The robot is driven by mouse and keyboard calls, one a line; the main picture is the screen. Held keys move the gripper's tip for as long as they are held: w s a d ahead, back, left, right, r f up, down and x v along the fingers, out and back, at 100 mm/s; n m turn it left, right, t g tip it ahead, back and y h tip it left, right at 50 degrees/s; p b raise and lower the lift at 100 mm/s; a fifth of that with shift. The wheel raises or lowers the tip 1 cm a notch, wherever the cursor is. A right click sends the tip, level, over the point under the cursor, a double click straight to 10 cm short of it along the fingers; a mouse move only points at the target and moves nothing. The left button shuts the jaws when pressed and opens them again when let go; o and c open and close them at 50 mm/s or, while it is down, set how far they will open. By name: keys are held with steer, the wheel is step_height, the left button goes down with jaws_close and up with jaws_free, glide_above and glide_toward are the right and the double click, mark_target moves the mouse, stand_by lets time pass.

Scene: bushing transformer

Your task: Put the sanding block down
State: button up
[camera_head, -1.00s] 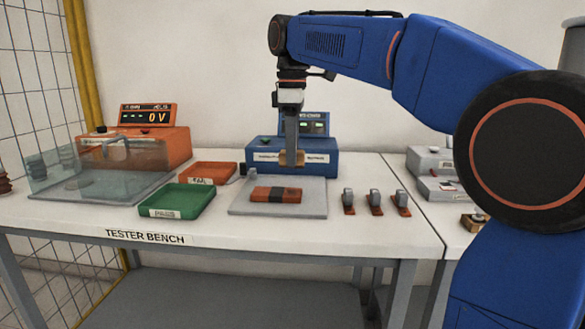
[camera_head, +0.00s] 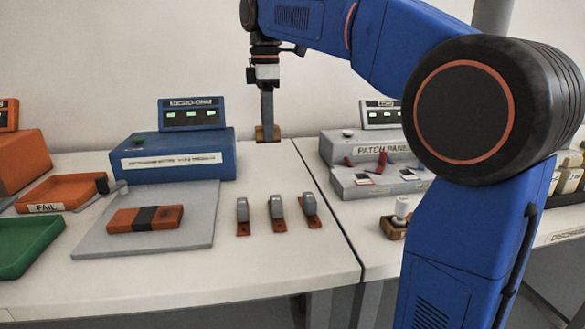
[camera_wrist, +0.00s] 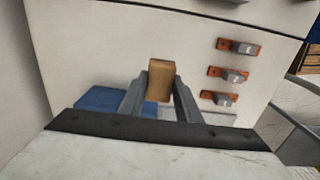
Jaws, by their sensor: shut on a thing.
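The sanding block (camera_head: 274,133) is a small tan-brown block, seen at the back of the bench just right of the blue micro-ohm meter (camera_head: 182,155). My gripper (camera_head: 267,124) points down and is shut on it. In the wrist view the sanding block (camera_wrist: 160,80) sits between the two grey fingers (camera_wrist: 160,88), with white bench top beyond it. I cannot tell whether the block touches the bench (camera_head: 262,190) or hangs a little above it.
An orange and black piece (camera_head: 145,218) lies on a grey plate (camera_head: 200,225). Several clamps with orange bases (camera_head: 277,207) stand right of it. The patch panel (camera_head: 375,165) is farther right, across the bench seam. The white top behind the clamps is clear.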

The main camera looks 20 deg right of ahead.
steer(key=shift+w+d, duration=0.25)
steer(key=shift+d, duration=0.25)
steer(key=shift+w+d+f, duration=0.1)
steer(key=shift+d+f, duration=0.15)
steer(key=shift+f, duration=4.8)
steer(key=o, duration=1)
steer(key=shift+f, duration=0.1)
step_height(320, 180, up, 12)
steer(key=shift+r, duration=0.15)
